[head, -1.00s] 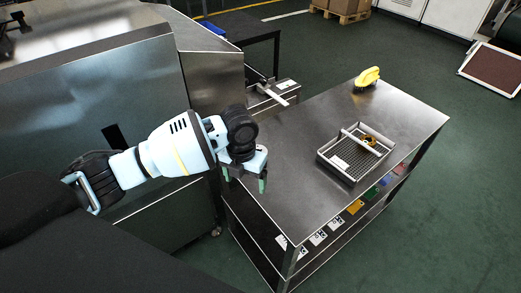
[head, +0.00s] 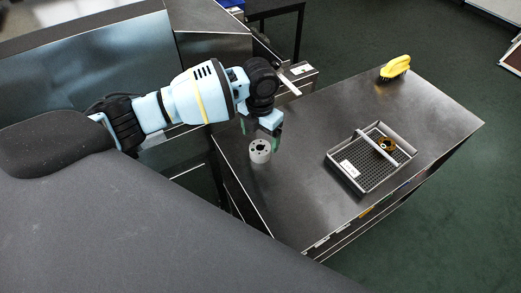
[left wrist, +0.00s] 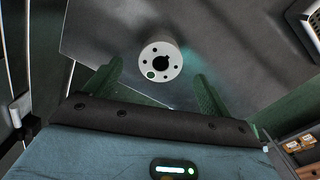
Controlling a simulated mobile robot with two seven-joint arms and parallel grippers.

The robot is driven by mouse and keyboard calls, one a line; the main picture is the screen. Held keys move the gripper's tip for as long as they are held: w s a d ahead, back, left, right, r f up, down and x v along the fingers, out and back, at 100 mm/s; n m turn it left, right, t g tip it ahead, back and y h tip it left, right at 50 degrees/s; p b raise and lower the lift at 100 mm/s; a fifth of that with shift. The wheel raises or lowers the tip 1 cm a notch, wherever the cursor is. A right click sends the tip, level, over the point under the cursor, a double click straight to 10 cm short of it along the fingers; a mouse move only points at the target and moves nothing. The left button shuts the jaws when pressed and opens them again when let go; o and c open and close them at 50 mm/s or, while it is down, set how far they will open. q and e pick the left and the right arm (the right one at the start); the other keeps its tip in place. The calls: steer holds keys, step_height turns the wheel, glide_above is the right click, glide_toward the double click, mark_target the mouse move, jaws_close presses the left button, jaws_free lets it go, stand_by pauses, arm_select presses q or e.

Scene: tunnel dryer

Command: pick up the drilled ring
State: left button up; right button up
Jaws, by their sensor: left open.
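The drilled ring (head: 260,151) is a short silvery cylinder with a keyed bore and several small holes in its top face. It stands upright near the left edge of the steel table. In the left wrist view the ring (left wrist: 160,62) shows between and beyond the two fingertips. My left gripper (head: 262,127) is open and empty, just behind and above the ring in the head view. It also shows in the left wrist view (left wrist: 159,72) with its green fingers apart. My right gripper is in no view.
A wire-mesh tray (head: 353,183) with a crossbar holds a brass-coloured ring (head: 386,145) on the right of the steel table (head: 310,210). A yellow brush (head: 396,67) lies at the far end. The table between ring and tray is clear.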

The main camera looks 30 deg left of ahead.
mark_target(261, 146)
arm_select(q)
steer(key=shift+f, duration=2.75)
steer(key=c, duration=1.3)
steer(key=shift+o, duration=0.2)
steer(key=shift+r, duration=0.1)
steer(key=shift+w+r, duration=0.1)
steer(key=shift+r, duration=0.35)
steer(key=r, duration=0.1)
steer(key=d+r, duration=0.1)
steer(key=shift+s+r, duration=0.35)
steer(key=s+d, duration=0.3)
steer(key=d, duration=0.1)
steer(key=s+d+r, duration=0.1)
steer(key=s+d, duration=0.2)
steer(key=d, duration=0.1)
steer(key=s+d, duration=0.3)
steer(key=d, duration=0.1)
steer(key=shift+r, duration=0.15)
